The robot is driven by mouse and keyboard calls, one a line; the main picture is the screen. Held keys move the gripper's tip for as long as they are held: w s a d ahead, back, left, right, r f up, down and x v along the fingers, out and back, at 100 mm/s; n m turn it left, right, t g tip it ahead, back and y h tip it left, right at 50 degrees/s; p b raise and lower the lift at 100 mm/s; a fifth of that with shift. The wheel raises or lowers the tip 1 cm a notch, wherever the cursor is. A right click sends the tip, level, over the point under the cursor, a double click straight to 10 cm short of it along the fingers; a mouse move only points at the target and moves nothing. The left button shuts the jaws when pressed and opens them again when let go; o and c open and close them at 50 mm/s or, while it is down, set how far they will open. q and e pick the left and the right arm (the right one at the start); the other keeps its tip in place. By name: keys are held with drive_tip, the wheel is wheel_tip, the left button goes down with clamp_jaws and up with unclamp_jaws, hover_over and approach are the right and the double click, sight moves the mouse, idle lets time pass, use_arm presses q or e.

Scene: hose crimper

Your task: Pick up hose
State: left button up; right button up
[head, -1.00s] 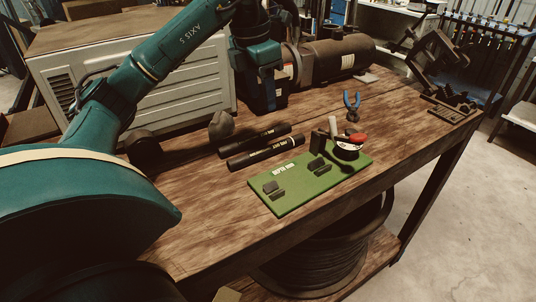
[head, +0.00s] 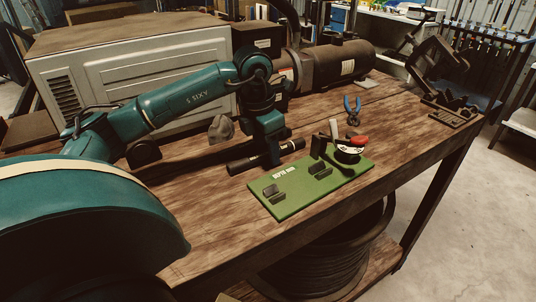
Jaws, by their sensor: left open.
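My left gripper is open and low, pointing down over the hoses. I cannot tell whether its fingers touch the front hose. My right gripper is not in view.
The green board carries dark holders (head: 319,170), a red-handled tool (head: 359,141) and a white-and-dark round item (head: 348,154). Blue pliers (head: 352,110) lie behind. A large machine (head: 335,66) stands at the back. The bench's front left is clear.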

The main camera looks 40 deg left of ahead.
use_arm(q)
drive_tip(key=shift+f, duration=0.25)
clamp_jaws()
idle(0.3)
drive_tip(key=shift+w+r, duration=0.1)
